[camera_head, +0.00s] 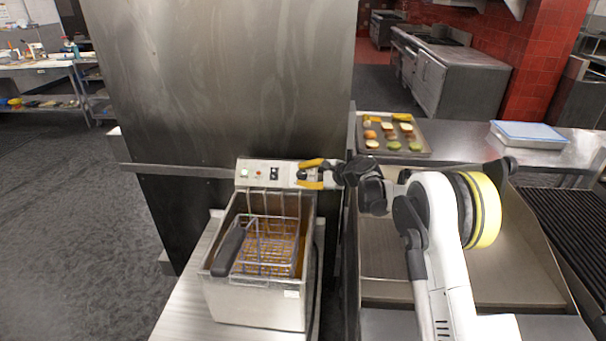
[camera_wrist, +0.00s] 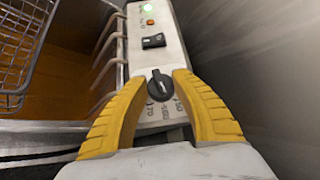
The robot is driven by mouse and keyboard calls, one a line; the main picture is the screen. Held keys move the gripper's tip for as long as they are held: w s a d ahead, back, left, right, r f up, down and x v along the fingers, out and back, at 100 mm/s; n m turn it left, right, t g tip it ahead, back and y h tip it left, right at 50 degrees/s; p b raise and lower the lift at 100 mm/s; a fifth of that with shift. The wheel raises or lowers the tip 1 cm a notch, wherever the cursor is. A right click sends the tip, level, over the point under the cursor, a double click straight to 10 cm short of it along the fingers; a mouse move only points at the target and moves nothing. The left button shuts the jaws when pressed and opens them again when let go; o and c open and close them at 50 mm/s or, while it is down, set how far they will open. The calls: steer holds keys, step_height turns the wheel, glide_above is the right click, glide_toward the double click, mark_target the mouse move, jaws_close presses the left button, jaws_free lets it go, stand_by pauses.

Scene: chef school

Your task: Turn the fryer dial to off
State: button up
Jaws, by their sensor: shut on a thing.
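The deep fryer (camera_head: 262,300) stands on the counter with its control panel (camera_head: 258,173) at the back. The black fryer dial (camera_wrist: 159,86) sits on the light panel near its end, with printed temperature numbers around it. My gripper (camera_head: 305,174) reaches in from the right at the panel's right end. In the wrist view its two yellow fingers (camera_wrist: 160,80) are on either side of the dial, shut on it. The dial's pointer mark faces roughly up in that view. A green light (camera_wrist: 147,8), an orange light (camera_wrist: 150,22) and a black rocker switch (camera_wrist: 153,41) lie farther along the panel.
A wire basket (camera_head: 268,245) with a dark handle (camera_head: 228,250) sits in the fryer's oil. A tall metal panel (camera_head: 230,80) rises close behind. A food tray (camera_head: 415,150) and a blue-lidded container (camera_head: 529,135) stand on the counter at right.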

steer(key=n+g+h+p, duration=0.1)
steer(key=n+g+p, duration=0.1)
steer(key=n+g, duration=0.1)
steer(key=shift+r+n+g+h+p, duration=0.1)
steer(key=shift+n+g+h+p, duration=0.25)
steer(key=shift+n, duration=0.45)
steer(key=shift+n+g+h+p, duration=0.65)
steer(key=shift+n+g, duration=0.1)
steer(key=shift+n, duration=0.15)
steer(key=o, duration=1.2)
steer(key=v, duration=1.1)
steer(key=shift+d+r, duration=0.2)
steer(key=shift+r, duration=0.2)
